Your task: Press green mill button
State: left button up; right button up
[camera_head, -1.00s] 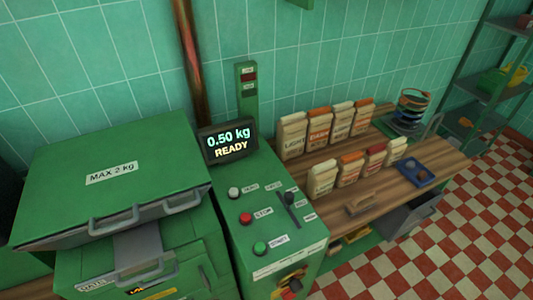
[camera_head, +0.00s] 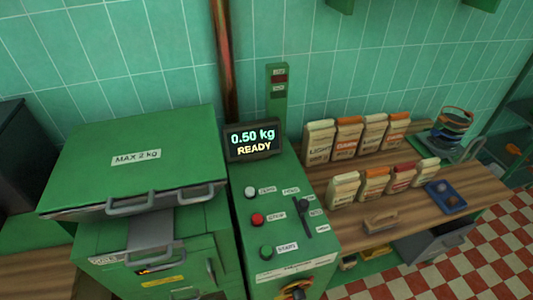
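The green mill button (camera_head: 266,252) sits lowest in a column of three buttons on the sloped green control panel (camera_head: 290,225), with a START label beside it. A red button (camera_head: 257,219) labelled STOP and a white button (camera_head: 250,192) sit above it. A black lever (camera_head: 301,204) stands to their right. The display (camera_head: 253,140) above the panel reads 0.50 kg READY. The green mill body (camera_head: 140,160) with a MAX 2 kg lid stands to the left. Neither of my grippers shows in this view.
The checkered floor (camera_head: 470,270) at lower right is clear.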

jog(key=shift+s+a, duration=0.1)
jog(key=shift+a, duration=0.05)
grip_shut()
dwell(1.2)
